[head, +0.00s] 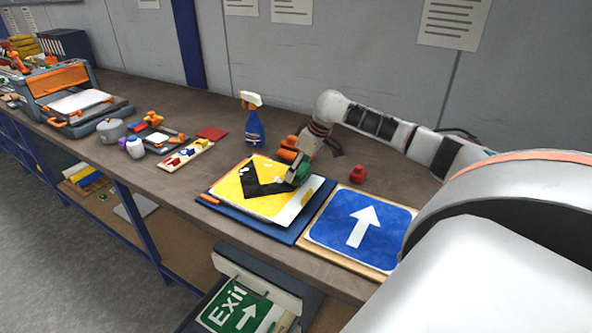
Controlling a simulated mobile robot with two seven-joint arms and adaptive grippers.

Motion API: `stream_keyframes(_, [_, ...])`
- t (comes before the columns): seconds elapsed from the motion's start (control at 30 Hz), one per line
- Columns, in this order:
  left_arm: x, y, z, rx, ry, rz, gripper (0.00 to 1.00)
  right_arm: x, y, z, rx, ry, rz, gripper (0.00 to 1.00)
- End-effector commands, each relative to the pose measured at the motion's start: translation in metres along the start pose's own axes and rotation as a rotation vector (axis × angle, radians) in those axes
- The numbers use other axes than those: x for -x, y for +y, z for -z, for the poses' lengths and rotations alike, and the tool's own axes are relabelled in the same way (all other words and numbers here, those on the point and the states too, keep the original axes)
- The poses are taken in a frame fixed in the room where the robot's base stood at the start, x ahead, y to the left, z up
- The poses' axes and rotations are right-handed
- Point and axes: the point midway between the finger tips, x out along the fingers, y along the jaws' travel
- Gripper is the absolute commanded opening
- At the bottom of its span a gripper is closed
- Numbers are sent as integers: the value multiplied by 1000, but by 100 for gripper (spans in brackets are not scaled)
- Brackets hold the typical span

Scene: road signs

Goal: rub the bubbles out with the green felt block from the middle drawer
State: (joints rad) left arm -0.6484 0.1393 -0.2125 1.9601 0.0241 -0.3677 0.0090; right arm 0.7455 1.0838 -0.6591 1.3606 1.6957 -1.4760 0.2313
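A yellow sign with a black chevron-like mark (228,194) lies on a white sheet over a dark blue board on the bench. A few small pale spots, perhaps bubbles, show on its upper part. My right gripper (296,170), on the arm coming in from the right, is over the sign's right side. It appears shut on the green felt block (297,177), which is low at the sign's right edge. Its contact with the surface is hard to tell. An open drawer (257,272) below the bench holds a green Exit sign (232,307). My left gripper is not in view.
A blue arrow sign (345,227) on a wooden board lies to the right, with a red object (357,174) behind it. A blue spray bottle (254,122) stands behind the yellow sign. A tool tray (187,153), small bottles and an orange-grey machine (68,94) stand left.

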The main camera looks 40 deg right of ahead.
Motion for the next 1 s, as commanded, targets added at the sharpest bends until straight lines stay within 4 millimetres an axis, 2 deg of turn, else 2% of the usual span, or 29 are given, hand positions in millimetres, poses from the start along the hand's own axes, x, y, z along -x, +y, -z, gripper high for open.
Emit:
stream_keyframes(0.3, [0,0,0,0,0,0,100,0,22,0,-3,0,-1,41])
stream_keyframes(0.53, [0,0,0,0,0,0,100,-1,31,0,-1,0,0,41])
stream_keyframes(0.77, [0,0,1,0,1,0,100,-3,26,4,1,1,1,41])
stream_keyframes(1.0, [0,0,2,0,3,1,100,-8,13,15,2,0,2,41])
